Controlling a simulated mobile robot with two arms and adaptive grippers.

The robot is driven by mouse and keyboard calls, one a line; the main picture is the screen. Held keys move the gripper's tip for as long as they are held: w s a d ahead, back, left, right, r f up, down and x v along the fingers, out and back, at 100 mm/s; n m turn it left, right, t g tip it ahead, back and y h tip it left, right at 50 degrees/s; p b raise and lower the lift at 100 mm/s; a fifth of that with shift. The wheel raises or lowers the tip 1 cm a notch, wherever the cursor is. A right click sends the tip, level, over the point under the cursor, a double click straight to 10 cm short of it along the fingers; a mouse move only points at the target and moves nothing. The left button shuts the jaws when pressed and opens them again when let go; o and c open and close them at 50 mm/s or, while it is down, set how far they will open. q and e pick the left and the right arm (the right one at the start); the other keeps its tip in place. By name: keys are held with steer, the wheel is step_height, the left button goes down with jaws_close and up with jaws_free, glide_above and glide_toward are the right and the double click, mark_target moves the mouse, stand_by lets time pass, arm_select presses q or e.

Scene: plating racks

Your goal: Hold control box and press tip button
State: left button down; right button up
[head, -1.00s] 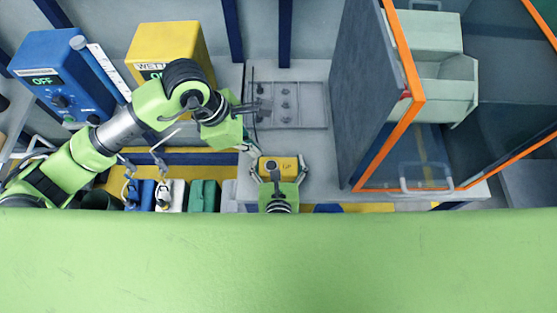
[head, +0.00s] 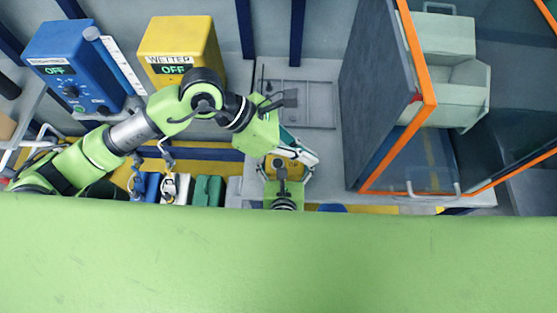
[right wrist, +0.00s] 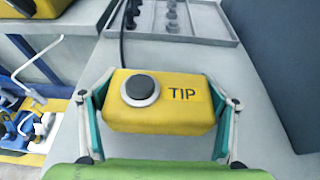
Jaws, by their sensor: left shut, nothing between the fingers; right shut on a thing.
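The yellow control box (right wrist: 185,118) has a round black button with a grey rim (right wrist: 140,90) and the word TIP. My right gripper (right wrist: 158,122) is shut on it from both sides in the right wrist view. In the head view the control box (head: 272,166) is partly covered by my left gripper (head: 306,155). The left gripper is shut and empty, with its fingers over the box's upper part from that angle. The left gripper does not show in the right wrist view, and no contact with the button is visible.
A black cable (right wrist: 123,40) runs from the box. A grey tray with pegs (head: 305,108) lies behind it. A yellow unit (head: 185,38) and a blue unit (head: 70,65), both reading OFF, stand left. An orange-framed cabinet (head: 425,75) stands right.

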arm_select(q)
steer(key=d+r+n+t+h, duration=0.1)
steer(key=d+r+n+h, duration=0.2)
steer(key=r, duration=0.3)
steer(key=d+r+n+t+h, duration=0.1)
steer(key=d+r+n+h, duration=0.1)
steer(key=r+n+h, duration=0.2)
steer(key=d+r+n+t+h, duration=0.1)
steer(key=d+r+n+h, duration=0.2)
steer(key=r, duration=0.6)
steer(key=shift+d+r+n+t+h, duration=0.3)
steer(key=shift+r+n, duration=0.05)
steer(key=shift+n, duration=0.25)
steer(key=w+a+f+n+t+y, duration=0.25)
steer(key=w+n+t, duration=0.25)
steer(key=n, duration=0.4)
steer(key=w+a+f+n+t+y, duration=0.1)
steer(key=w+a+n+t+y, duration=0.25)
steer(key=w+n+t, duration=0.4)
steer(key=s+a+f+n+g+y, duration=0.3)
steer(key=s+a+f+n+y, duration=0.1)
steer(key=f, duration=0.6)
steer(key=s+a+f+n+g+y, duration=0.3)
steer(key=a+f+n+g+y, duration=0.1)
steer(key=f, duration=0.5)
steer(key=a+n+y, duration=0.1)
steer(key=n+y, duration=0.1)
steer(key=shift+s+f+n, duration=0.35)
